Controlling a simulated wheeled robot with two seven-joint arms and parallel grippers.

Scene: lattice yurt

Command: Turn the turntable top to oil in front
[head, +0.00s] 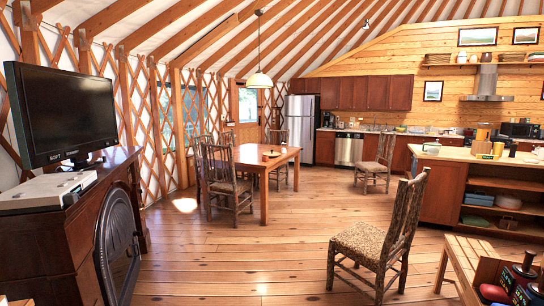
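I cannot make out a turntable or an oil bottle for certain. On the kitchen island (455,154) at the right stands a yellow object (483,133) with small items beside it, too small to identify. At the bottom right corner, a low slatted wooden table (462,262) bears a reddish-brown tray or box (488,270) with dark, red and green items (524,278) in or by it, cut off by the frame edge. I cannot tell what they are. Neither of my grippers is in view.
A wooden chair (375,240) stands in the near right foreground. A dining table (262,165) with chairs stands further back. A dark cabinet (60,240) with a television (65,113) fills the left. The wooden floor (235,260) between is clear.

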